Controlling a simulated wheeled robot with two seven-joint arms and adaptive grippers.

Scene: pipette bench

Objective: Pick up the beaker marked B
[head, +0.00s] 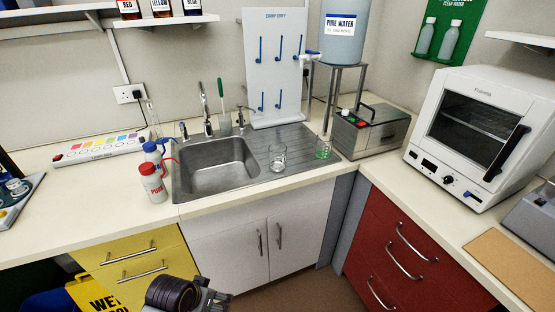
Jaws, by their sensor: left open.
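A clear glass beaker (277,158) stands upright on the steel draining board, just right of the sink bowl. A second clear beaker with green on it (323,148) stands farther right on the draining board, near the water tank's stand. The letters on both are too small to read, so I cannot tell which is marked B. My left gripper (214,299) is at the bottom edge, in front of the cupboard and well below the worktop, away from both beakers. It is open and partly cut off by the frame. My right gripper is not in view.
The sink (216,168) with taps lies left of the beakers. Red- and blue-capped bottles (153,184) stand at its left. A peg board (276,65) and the pure water tank (342,40) rise behind. A grey heated unit (372,131) and white oven (470,135) stand right.

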